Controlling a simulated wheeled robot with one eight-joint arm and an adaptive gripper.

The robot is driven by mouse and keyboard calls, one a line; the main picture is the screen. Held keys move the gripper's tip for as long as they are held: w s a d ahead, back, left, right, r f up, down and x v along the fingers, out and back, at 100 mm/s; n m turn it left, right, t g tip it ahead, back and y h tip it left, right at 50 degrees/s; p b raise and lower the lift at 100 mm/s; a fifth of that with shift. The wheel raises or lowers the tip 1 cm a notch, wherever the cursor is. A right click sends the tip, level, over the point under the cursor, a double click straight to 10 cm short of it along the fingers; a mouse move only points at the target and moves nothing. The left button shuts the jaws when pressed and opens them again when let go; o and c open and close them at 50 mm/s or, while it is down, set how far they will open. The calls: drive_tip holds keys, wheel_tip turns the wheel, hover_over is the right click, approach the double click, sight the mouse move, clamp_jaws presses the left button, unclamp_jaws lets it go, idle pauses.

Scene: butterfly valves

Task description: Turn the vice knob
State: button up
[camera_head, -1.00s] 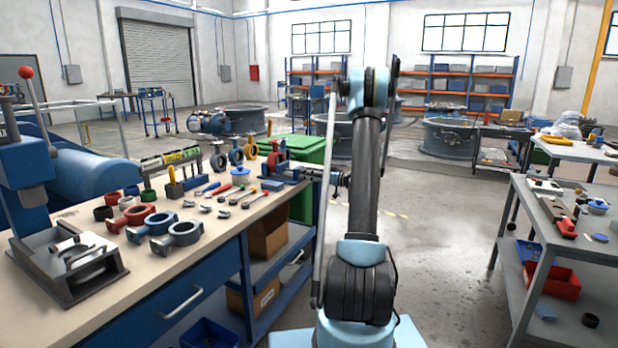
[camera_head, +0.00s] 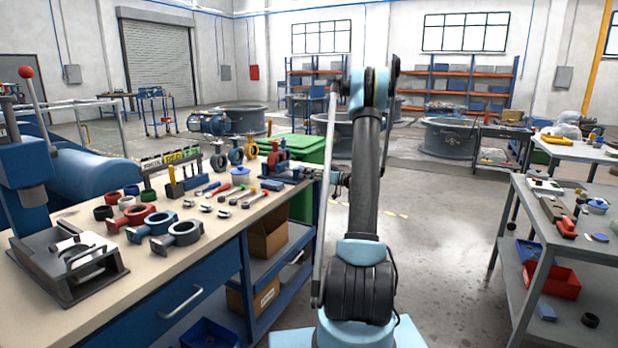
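The blue vice (camera_head: 289,179) sits at the right far end of the long workbench, with a red ring-shaped valve body (camera_head: 274,160) in or right beside its jaws. The knob end of the vice points right, past the bench edge, and is too small to make out clearly. My gripper (camera_head: 335,179) shows as a small dark shape just right of the vice, partly behind my arm. It is close to the knob end; I cannot tell whether it touches it. Its fingers are not clear enough to show open or shut.
The workbench (camera_head: 75,322) holds several valve rings, wrenches and screwdrivers, and a press (camera_head: 30,180) at left. A green bin (camera_head: 305,150) stands behind the vice. A grey cart (camera_head: 590,251) with parts stands at right. The floor between bench and cart is clear.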

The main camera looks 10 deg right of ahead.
drive_tip(key=v, duration=1.2)
idle(0.3)
drive_tip(key=s+a+r+m+g+h, duration=0.2)
drive_tip(key=s+a+g+h, duration=0.1)
drive_tip(key=s+a, duration=0.6)
drive_tip(key=s+a+r+m+g+h, duration=0.1)
drive_tip(key=s+a+r+g+h, duration=0.15)
drive_tip(key=s+a, duration=0.65)
drive_tip(key=s+d+f+m+g+h, duration=0.1)
drive_tip(key=s+d+f+h, duration=0.1)
drive_tip(key=s, duration=0.8)
drive_tip(key=s+d+f+m+g+h, duration=0.1)
drive_tip(key=s+d+f+h, duration=0.2)
drive_tip(key=s, duration=0.7)
drive_tip(key=s+d+f+m+g+h, duration=0.1)
drive_tip(key=s+f+h, duration=0.3)
drive_tip(key=s, duration=0.7)
drive_tip(key=shift+d+f+m, duration=0.5)
drive_tip(key=shift+d+f, duration=0.35)
drive_tip(key=shift+f, duration=0.05)
